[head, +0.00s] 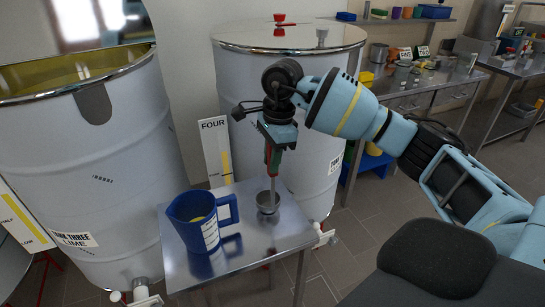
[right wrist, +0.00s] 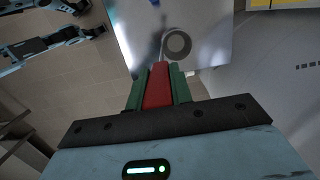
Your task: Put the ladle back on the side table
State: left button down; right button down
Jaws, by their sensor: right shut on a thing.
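The ladle has a red handle (right wrist: 158,88) and a round metal bowl (head: 268,203). My right gripper (head: 272,150) is shut on the handle, with its green fingers on either side of it in the right wrist view. The ladle hangs upright, bowl down, over the small steel side table (head: 275,243). Its bowl shows as a ring in the right wrist view (right wrist: 177,43). I cannot tell for sure whether the bowl touches the tabletop.
A blue jug (head: 200,222) stands on the table just left of the ladle bowl. A lidded tank (head: 300,110) stands behind, and an open-looking tank (head: 95,170) stands to the left. The table's front right part is bare. A workbench (head: 425,85) stands at the back right.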

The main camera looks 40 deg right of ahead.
jog(key=shift+f, duration=0.1)
jog(key=c, duration=1.3)
grip_release()
jog(key=shift+o, duration=0.2)
jog(key=r, duration=0.4)
jog(key=d+r, duration=0.1)
jog(key=r, duration=0.7)
jog(key=shift+s+d+r, duration=0.1)
jog(key=shift+s+d, duration=0.05)
jog(key=shift+s, duration=0.05)
